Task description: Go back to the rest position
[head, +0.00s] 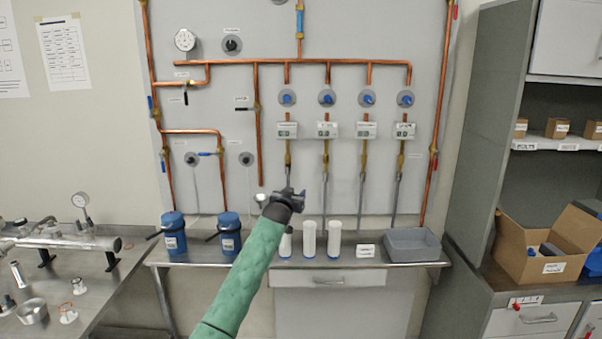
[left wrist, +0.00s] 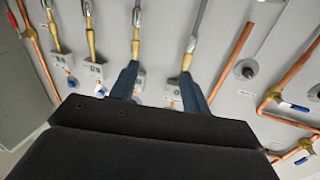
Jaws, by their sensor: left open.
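My left gripper (head: 281,197) is raised in the middle of the head view, at the end of my green-sleeved arm. It is in front of the pipe panel (head: 225,110) and over the near side of the shelf with the white cylinders. In the left wrist view the two blue fingers of my left gripper (left wrist: 160,72) stand apart with nothing between them. Behind them are brass fittings, grey hoses and small white gauge boxes. I cannot tell how far the fingertips are from the panel. My right gripper is not in view.
A metal shelf (head: 400,257) below the panel holds blue canisters (head: 174,236), white cylinders (head: 334,238) and a grey bin (head: 412,246). A bench with metal parts (head: 75,245) stands left. A cabinet with an open cardboard box (head: 543,250) stands right.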

